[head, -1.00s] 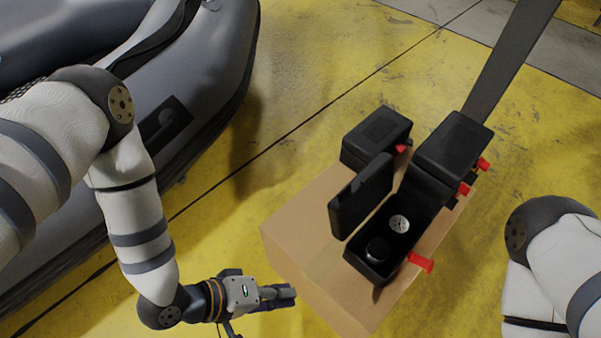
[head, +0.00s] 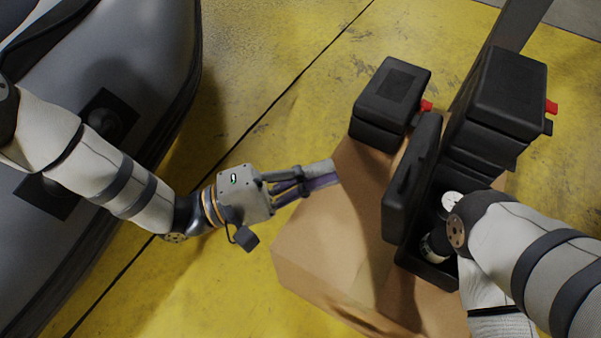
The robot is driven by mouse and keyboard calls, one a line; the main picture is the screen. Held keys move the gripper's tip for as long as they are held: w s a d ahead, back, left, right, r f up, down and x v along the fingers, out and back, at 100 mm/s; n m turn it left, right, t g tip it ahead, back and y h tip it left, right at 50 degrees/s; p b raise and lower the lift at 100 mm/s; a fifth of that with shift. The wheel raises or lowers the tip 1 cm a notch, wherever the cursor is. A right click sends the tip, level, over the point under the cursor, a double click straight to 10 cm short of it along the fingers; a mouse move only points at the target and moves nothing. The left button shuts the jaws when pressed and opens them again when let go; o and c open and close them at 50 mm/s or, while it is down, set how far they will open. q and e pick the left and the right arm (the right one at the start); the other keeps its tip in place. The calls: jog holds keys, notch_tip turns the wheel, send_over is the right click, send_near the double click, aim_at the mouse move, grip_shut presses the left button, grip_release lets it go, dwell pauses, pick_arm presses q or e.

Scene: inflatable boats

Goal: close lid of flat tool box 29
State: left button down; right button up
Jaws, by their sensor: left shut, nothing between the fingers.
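The flat tool box, a black box (head: 414,262), stands open on a cardboard box. Its black lid (head: 410,182) stands upright on the left side of the opening. Inside are a round white-faced piece (head: 452,200) and a dark cylinder (head: 436,245). My left gripper (head: 336,174) is shut and empty. It appears to the left of the lid, apart from it, near the cardboard box's left edge. My right arm covers the right part of the open box, and its gripper is out of sight.
The cardboard box (head: 325,265) carries other closed black boxes: one at the back left (head: 392,95) and a taller stack at the back right (head: 508,95), with red latches. A grey inflatable boat (head: 150,60) lies at left. Yellow floor between is clear.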

aim_at(414, 173)
pick_arm(q)
jog(key=s+d+r, duration=0.1)
jog(key=d, duration=0.6)
jog(key=shift+d+r, duration=0.3)
jog(key=shift+r, duration=0.1)
jog(key=shift+s, duration=0.1)
